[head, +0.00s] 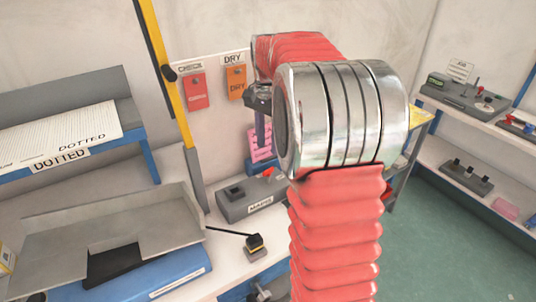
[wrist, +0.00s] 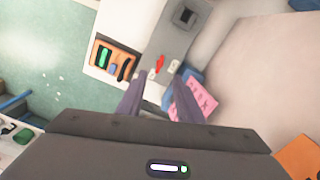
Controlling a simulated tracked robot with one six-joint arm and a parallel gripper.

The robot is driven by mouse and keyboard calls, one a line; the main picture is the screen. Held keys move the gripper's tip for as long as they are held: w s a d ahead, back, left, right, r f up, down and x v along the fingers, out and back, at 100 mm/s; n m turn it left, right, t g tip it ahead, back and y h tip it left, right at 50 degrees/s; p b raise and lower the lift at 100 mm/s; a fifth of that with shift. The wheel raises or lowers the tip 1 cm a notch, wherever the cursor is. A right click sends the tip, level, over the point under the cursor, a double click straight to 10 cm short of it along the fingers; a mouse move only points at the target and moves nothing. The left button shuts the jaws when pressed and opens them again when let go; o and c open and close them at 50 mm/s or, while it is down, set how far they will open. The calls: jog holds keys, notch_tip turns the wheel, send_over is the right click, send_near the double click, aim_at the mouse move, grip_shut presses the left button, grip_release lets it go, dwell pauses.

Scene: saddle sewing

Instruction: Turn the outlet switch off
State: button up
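The outlet is a grey box (head: 250,197) on the white bench, with a label on its front that seems to read "MAINS". A dark square socket is on its top left. Its small red switch (head: 268,173) is at the right end. In the wrist view the red switch (wrist: 159,64) lies between two small white labels on the grey box (wrist: 168,42). My gripper (wrist: 160,86) is open and empty, its fingertips pointing toward the switch end of the box, apart from it. In the head view my arm hides much of the gripper.
A pink card (wrist: 193,102) in a blue holder stands close to the right finger. An orange tray (wrist: 112,60) with small items sits near the box. A yellow post (head: 168,75) rises left of the outlet. A black lever (head: 232,231) lies in front of it.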

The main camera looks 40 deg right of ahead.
notch_tip(320, 180, up, 4)
send_over(268, 169)
jog(key=shift+r, duration=0.1)
dwell(0.4)
jog(key=shift+m, duration=1)
notch_tip(268, 169, down, 14)
jog(key=shift+r, duration=0.1)
jog(key=shift+c, duration=0.2)
grip_shut()
dwell(0.3)
